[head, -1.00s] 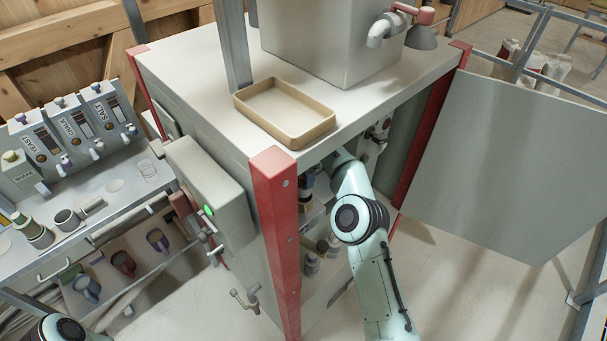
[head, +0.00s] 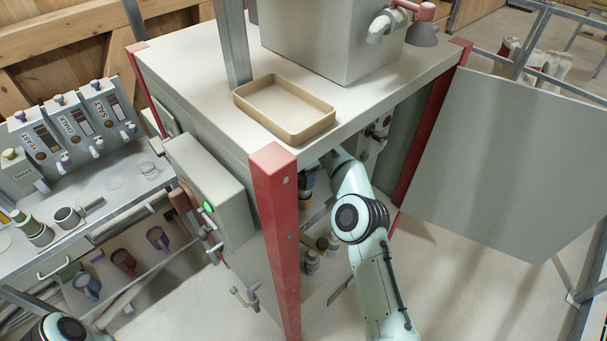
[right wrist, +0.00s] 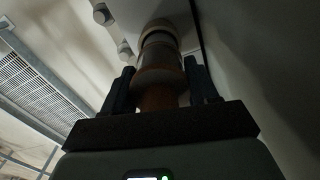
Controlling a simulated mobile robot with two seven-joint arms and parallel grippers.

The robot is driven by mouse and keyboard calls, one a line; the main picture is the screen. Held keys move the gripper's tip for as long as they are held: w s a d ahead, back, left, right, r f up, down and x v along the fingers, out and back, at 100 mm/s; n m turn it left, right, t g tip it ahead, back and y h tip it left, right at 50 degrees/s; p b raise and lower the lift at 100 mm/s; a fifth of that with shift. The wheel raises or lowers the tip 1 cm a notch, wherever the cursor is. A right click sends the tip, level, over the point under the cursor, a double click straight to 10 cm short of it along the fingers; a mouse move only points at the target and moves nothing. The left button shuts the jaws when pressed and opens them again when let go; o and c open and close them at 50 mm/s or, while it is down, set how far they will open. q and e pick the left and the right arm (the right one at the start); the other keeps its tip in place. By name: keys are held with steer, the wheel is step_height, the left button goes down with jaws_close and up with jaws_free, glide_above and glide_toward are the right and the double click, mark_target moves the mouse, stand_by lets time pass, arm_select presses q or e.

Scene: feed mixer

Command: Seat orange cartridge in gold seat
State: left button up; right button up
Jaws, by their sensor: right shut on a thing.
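In the right wrist view, the orange cartridge (right wrist: 155,100) looks brown-orange in the shade and stands between the fingers of my right gripper (right wrist: 158,72). The gripper is shut on it. The cartridge's far end meets a pale, ringed round fitting (right wrist: 158,34), apparently the seat. Its gold colour is not clear in the dim light, and I cannot tell how deep the cartridge sits. In the head view my right arm reaches into the open side of the machine cabinet, and its frame and shade hide most of the gripper. My left gripper is out of view.
A red corner post (head: 276,230) stands close left of my right arm. The open door panel (head: 505,160) is to the right. Dark jars (head: 312,262) stand low inside the cabinet. A tan tray (head: 285,110) lies on top. A dispenser bench (head: 85,205) is at left.

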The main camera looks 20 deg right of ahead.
steer(key=shift+f, duration=0.35)
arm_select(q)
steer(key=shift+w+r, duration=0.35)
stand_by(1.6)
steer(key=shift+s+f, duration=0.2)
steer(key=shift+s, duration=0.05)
arm_select(e)
steer(key=shift+f, duration=1.85)
steer(key=o, duration=1.2)
steer(key=shift+o, duration=0.2)
step_height(320, 180, up, 8)
steer(key=shift+w+f+p, duration=0.1)
steer(key=shift+f+p, duration=0.1)
steer(key=shift+p, duration=0.6)
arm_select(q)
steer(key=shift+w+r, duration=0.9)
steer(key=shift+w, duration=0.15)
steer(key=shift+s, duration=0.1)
